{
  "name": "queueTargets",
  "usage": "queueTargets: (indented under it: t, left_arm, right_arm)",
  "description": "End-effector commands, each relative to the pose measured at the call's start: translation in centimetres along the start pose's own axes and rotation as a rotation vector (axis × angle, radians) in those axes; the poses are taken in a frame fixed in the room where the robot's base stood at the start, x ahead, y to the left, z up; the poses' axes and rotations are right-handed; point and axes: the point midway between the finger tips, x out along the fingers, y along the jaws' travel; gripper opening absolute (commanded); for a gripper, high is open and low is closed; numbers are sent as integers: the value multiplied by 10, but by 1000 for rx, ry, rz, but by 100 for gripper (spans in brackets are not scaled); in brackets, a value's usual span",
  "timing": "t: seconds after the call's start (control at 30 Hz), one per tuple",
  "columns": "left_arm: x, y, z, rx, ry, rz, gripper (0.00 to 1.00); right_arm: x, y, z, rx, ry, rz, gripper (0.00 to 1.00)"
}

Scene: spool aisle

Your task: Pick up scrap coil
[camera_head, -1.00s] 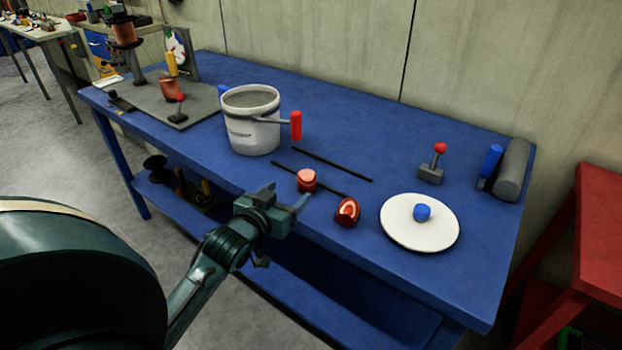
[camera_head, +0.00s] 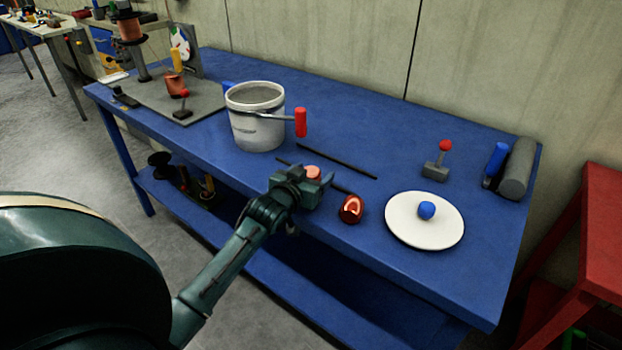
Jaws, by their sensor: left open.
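I cannot tell which one is the scrap coil. My left gripper is open, at the table's front edge, close to the nearer-left coil. I cannot tell whether its fingers are around that coil or in front of it. My right gripper is not in view.
A white bucket (camera_head: 256,133) with a red-handled tool stands behind the gripper. Thin black rods (camera_head: 338,160) lie beside the coils. A white plate (camera_head: 425,236) with a blue lump (camera_head: 426,210) is at right. The blue table (camera_head: 385,125) is clear towards the back.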

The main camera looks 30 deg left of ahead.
Motion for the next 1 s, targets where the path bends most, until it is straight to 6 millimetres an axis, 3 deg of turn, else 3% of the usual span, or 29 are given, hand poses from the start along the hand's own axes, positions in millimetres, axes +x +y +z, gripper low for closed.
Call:
queueTargets:
  t: [0.07, 0.67, 0.87, 1.0]
  left_arm:
    - [0, 0, 0, 0, 0, 0, 67]
    - [-1, 0, 0, 0, 0, 0, 18]
    - [-1, 0, -1, 0, 2, 0, 17]
    - [-2, 0, -12, 0, 5, 0, 17]
  right_arm:
    - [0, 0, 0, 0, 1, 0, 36]
    - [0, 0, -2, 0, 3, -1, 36]
    - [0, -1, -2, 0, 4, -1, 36]
    - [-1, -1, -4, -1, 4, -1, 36]
